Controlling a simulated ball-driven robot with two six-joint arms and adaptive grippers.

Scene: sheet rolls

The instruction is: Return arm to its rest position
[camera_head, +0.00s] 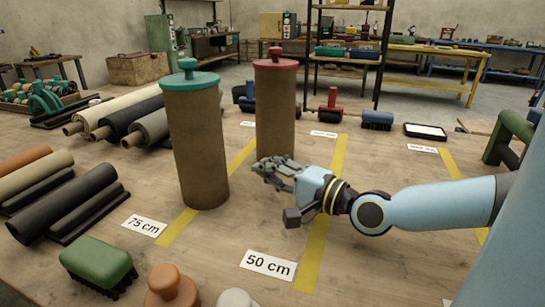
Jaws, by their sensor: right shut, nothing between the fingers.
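My right arm (440,202) comes in from the right, low over the wooden table. My right gripper (268,167) points left, with its fingers closed and nothing in them. It shows in front of the lower part of the brown cylinder with the red lid (275,105). I cannot tell whether it touches that cylinder. A second brown cylinder with a teal lid (195,135) stands upright to the left of the gripper, with a gap between them. My left gripper is not in view.
Yellow strips (312,255) and labels "75 cm" (145,225) and "50 cm" (268,264) mark the table. Sheet rolls (110,120) lie at the left. A green brush (97,262) and an orange knobbed piece (170,288) are at the front. A green stand (510,135) is at the right.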

